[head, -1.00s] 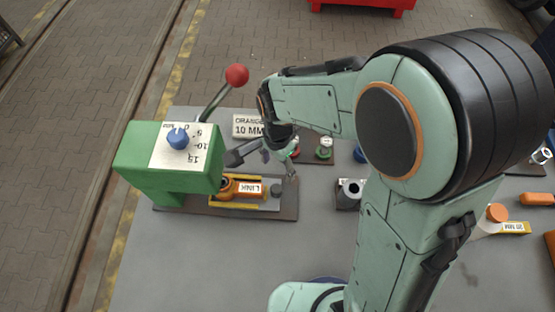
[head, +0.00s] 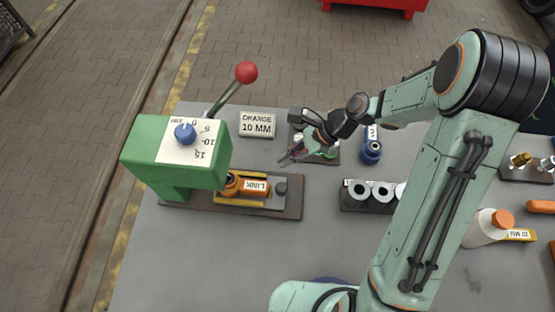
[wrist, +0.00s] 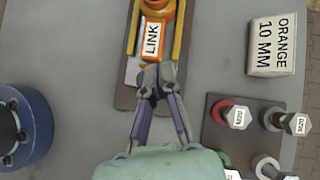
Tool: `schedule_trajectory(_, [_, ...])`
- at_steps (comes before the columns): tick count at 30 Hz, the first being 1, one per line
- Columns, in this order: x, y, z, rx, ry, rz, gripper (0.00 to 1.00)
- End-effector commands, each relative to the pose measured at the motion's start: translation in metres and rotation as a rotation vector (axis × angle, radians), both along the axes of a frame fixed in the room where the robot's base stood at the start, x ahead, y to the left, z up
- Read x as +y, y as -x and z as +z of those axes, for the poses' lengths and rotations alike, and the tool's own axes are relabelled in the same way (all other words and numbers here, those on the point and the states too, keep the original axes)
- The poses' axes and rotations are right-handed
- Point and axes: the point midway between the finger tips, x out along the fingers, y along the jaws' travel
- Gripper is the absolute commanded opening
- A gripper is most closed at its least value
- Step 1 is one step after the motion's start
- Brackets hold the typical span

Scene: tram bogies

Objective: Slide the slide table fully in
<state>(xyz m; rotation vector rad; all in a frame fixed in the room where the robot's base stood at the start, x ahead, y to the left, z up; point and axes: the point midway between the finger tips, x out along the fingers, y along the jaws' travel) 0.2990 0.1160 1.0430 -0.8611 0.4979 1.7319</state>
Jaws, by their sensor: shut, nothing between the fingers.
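The slide table (head: 262,204) is a yellow-edged carriage on a dark brown base, partly under the green press (head: 180,160). It carries the orange link (head: 232,186), labelled LINK, whose left end is hidden by the press. In the wrist view the link (wrist: 153,40) lies between yellow edges (wrist: 180,30). My gripper (head: 284,162) is shut and empty, just behind the right end of the table in the head view. In the wrist view its fingertips (wrist: 157,72) overlap the table's near end; contact cannot be told.
A red-knobbed lever (head: 246,72) rises from the press. An ORANGE 10 MM sign (head: 257,123) stands behind. A bolt tray (wrist: 250,115), a blue cylinder (head: 371,151) and a block with round pieces (head: 361,203) lie to the right.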

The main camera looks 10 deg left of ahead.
Motion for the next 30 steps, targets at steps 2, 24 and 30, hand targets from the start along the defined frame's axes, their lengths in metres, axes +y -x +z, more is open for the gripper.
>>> schedule_trajectory(2, [-0.033, -0.007, -0.011, 0.047, -0.062, -0.125, 0.0])
schedule_trajectory(24, [-0.029, -0.006, -0.087, 0.11, -0.099, -0.324, 0.0])
schedule_trajectory(30, [0.002, -0.007, -0.099, 0.105, -0.098, -0.323, 0.0])
